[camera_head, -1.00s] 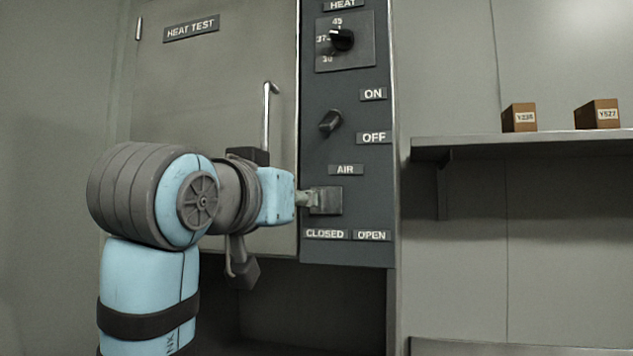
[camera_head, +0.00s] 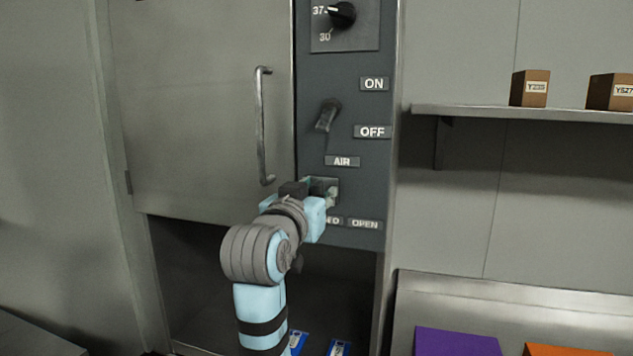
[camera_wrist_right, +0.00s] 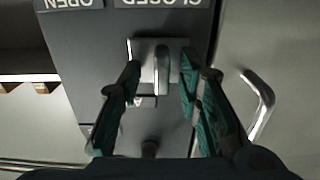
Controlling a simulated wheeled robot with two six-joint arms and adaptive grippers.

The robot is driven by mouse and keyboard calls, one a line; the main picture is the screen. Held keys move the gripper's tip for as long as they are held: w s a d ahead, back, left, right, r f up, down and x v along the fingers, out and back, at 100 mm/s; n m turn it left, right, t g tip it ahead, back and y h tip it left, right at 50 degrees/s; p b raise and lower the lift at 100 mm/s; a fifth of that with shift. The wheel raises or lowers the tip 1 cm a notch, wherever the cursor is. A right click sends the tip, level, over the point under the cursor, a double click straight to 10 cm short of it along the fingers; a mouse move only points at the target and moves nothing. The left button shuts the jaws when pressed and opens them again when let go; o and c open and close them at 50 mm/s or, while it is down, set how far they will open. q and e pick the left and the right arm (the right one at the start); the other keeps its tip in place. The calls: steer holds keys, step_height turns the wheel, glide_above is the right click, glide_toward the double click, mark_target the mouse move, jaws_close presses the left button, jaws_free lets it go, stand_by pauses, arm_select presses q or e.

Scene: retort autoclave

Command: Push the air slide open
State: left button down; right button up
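The air slide (camera_head: 333,187) is a grey metal block on the dark control panel, below the AIR label (camera_head: 342,161). It sits above the CLOSED label (camera_head: 331,221), which my right gripper partly covers; the OPEN label (camera_head: 364,224) lies to its right. My right gripper (camera_head: 322,190) is in front of the slide and hides part of it. In the right wrist view, upside down, the right gripper (camera_wrist_right: 161,72) is open, with one finger on each side of the slide's upright tab (camera_wrist_right: 162,68). Gaps show between fingers and tab. My left gripper is not in view.
The ON/OFF lever (camera_head: 327,115) and heat dial (camera_head: 341,15) are above on the panel. A door handle (camera_head: 263,125) stands close on the left. A shelf (camera_head: 460,110) with brown boxes (camera_head: 530,88) is at right. Purple (camera_head: 455,342) and orange (camera_head: 565,350) items sit lower right.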

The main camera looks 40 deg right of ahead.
steer(key=shift+w+d, duration=0.15)
steer(key=shift+a, duration=0.2)
steer(key=shift+a+r, duration=0.1)
jaws_close()
